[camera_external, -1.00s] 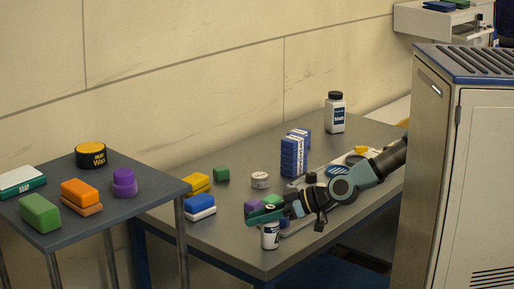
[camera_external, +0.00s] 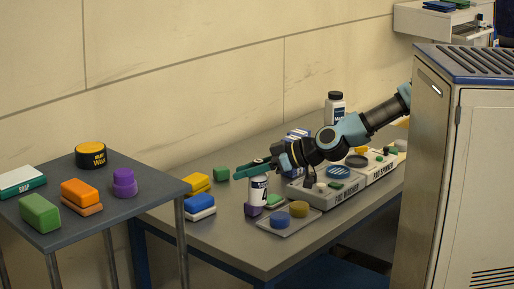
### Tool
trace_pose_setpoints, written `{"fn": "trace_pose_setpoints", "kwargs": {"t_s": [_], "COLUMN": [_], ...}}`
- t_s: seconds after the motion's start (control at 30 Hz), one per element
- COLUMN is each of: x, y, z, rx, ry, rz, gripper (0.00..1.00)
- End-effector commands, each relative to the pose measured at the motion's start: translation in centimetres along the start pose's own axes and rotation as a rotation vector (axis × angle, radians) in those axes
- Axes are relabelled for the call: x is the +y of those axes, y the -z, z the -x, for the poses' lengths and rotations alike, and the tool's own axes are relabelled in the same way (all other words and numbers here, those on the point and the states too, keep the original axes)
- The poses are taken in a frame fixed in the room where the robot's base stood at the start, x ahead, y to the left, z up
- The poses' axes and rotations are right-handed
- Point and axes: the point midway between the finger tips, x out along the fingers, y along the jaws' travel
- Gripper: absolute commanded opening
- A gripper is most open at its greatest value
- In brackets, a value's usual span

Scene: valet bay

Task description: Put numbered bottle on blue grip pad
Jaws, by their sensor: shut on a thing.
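My gripper (camera_external: 257,168) is shut on the numbered bottle (camera_external: 259,190), at its top. The bottle is white with a dark label and a "4", and it is upright. Its foot is close to a purple block (camera_external: 253,210); I cannot tell whether it is clear of the table. A blue round pad (camera_external: 281,221) lies on a thin grey tray (camera_external: 290,231) near the front edge, to the lower right of the bottle. Another blue striped disc (camera_external: 338,172) sits on the pad washer unit (camera_external: 345,192) at right. The bottle is over neither.
A tan round pad (camera_external: 299,209) shares the grey tray. A green piece (camera_external: 274,200) is beside the bottle. Blue boxes (camera_external: 297,137) and a white bottle (camera_external: 335,108) stand behind my arm. Yellow, green and blue-white blocks (camera_external: 200,204) lie at left.

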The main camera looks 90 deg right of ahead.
Motion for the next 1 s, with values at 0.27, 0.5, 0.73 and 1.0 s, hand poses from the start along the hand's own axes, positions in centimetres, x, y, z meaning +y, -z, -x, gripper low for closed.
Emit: {"fn": "trace_pose_setpoints", "kwargs": {"t_s": [0.27, 0.5, 0.73, 1.0], "x": [5.0, 9.7, 12.5, 13.3], "y": [7.5, 10.5, 11.2, 8.3], "z": [-6.7, -12.1, -15.0, -16.8], "rx": [-0.007, -0.008, -0.006, -0.01], "ry": [-0.171, -0.317, -0.403, -0.425], "rz": [-0.066, -0.125, -0.16, -0.169], "gripper": [0.0, 0.0, 0.0, 0.0]}}
